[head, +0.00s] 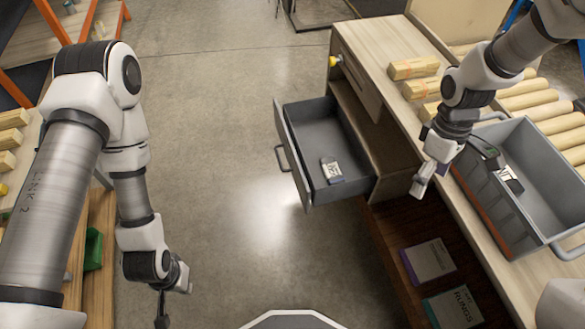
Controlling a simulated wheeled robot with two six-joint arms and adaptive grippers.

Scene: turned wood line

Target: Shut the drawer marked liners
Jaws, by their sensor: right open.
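A drawer (335,189) with a grey inside stands pulled out from the wooden bench at the centre. Its front carries a bar handle (282,158) on the left side. I cannot read a liners mark on it. A small labelled box (332,170) lies inside the drawer. My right gripper (457,172) is open above the bench top, to the right of the drawer and apart from it, beside a grey crate. My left gripper (166,308) hangs low at the left, far from the drawer. Its fingertips are hard to make out near the bottom edge.
The grey crate (545,190) on the bench (486,236) holds a small labelled item. Wooden blocks and turned rods (535,95) lie behind it. A shelf below holds two flat boxes (428,260). The floor (225,110) left of the drawer is clear.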

